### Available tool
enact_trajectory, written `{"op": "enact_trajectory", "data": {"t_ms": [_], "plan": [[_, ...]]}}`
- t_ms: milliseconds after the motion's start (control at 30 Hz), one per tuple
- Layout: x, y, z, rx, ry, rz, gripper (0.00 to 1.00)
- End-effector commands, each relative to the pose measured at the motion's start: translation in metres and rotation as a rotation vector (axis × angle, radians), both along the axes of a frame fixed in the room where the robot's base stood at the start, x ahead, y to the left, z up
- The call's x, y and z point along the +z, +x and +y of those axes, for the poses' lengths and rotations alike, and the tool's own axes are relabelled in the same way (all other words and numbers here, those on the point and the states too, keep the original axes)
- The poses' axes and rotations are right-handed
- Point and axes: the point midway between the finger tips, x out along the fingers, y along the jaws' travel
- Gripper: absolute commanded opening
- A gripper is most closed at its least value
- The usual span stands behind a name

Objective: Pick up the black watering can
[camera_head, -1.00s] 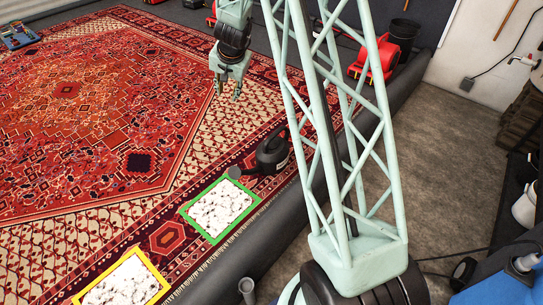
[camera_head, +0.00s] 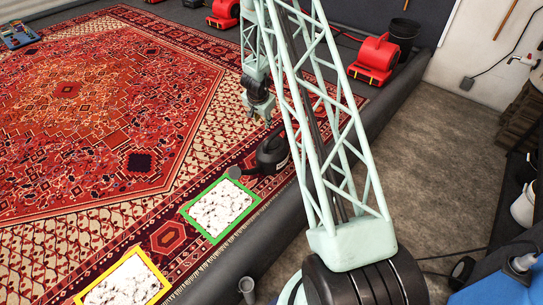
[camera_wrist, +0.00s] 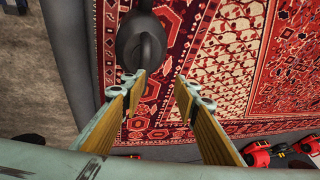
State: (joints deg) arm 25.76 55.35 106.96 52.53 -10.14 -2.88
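The black watering can (camera_head: 271,153) stands on the red patterned rug (camera_head: 95,110), near the dark pit edge, with its spout pointing left in the head view. In the wrist view the can (camera_wrist: 141,42) is at the top, left of centre, just beyond the fingertips. My gripper (camera_wrist: 158,86) is open, with nothing between its fingers. In the head view my gripper (camera_head: 257,116) hangs just behind the can, apart from it. My arm's lattice link covers the area right of the can.
A green-framed white panel (camera_head: 221,208) and a yellow-framed one (camera_head: 128,281) lie in front of the can. A dark padded edge (camera_head: 385,110) runs along the right of the rug. Red blowers (camera_head: 374,58) stand at the back. The rug's left is open.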

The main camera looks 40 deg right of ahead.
Motion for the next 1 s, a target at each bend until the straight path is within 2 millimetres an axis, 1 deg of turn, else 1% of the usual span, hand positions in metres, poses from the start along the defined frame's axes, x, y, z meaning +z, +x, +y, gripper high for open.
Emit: {"op": "enact_trajectory", "data": {"t_ms": [33,100,200,300,433,833,1000], "plan": [[-0.011,-0.004,-0.006,-0.015,-0.003,0.007,0.28],[-0.022,-0.008,-0.013,-0.033,-0.008,0.012,0.28],[-0.035,-0.013,-0.020,-0.052,-0.013,0.018,0.28],[-0.043,-0.017,-0.026,-0.066,-0.017,0.023,0.28],[-0.048,-0.019,-0.028,-0.073,-0.019,0.024,0.28],[-0.049,-0.018,-0.029,-0.072,-0.020,0.025,0.28],[-0.056,-0.016,-0.031,-0.073,-0.019,0.024,0.28]]}}
